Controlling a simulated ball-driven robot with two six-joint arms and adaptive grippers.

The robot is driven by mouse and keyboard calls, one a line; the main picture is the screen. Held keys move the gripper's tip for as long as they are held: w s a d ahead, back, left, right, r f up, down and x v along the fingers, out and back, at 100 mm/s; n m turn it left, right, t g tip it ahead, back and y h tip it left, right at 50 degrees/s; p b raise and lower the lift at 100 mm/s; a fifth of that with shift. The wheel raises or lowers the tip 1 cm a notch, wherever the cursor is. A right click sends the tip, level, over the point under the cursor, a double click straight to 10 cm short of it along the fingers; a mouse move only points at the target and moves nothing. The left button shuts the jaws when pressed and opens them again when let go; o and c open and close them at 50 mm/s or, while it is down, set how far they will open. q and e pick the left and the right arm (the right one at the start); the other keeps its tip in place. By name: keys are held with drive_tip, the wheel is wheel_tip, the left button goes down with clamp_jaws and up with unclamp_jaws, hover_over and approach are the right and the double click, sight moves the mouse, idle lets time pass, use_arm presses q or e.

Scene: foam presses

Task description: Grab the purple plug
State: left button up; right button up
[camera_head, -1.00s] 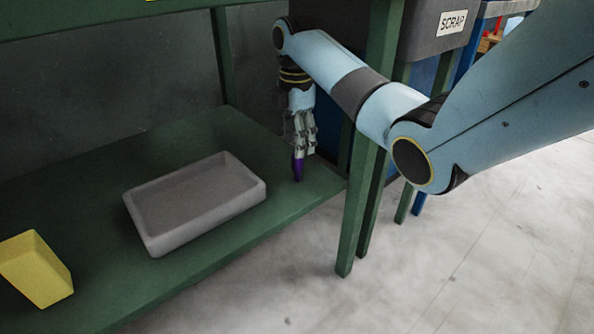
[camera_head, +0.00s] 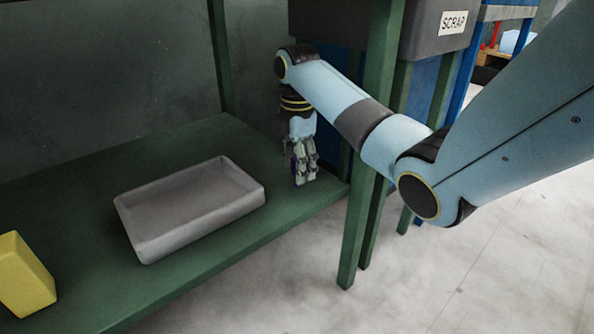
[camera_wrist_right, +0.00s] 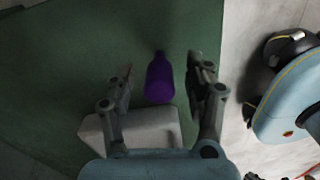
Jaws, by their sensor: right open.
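The purple plug (camera_wrist_right: 159,80) stands on the green shelf (camera_wrist_right: 70,70) and shows in the right wrist view between the two fingers of my right gripper (camera_wrist_right: 160,72). There is a gap on each side of it, wider on the left. In the head view my right gripper (camera_head: 303,176) points down near the shelf's right end, low over its surface. Its fingers hide almost all of the plug there. The right gripper is open. My left gripper is not in view.
A shallow grey tray (camera_head: 147,246) lies on the shelf left of my right gripper. A yellow block (camera_head: 25,277) is at the far left. A green post (camera_head: 360,215) stands just right of the gripper. A dark bin marked SCRAP (camera_head: 425,42) is behind it.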

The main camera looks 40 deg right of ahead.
clamp_jaws()
drive_tip(key=shift+r, duration=0.15)
idle(0.4)
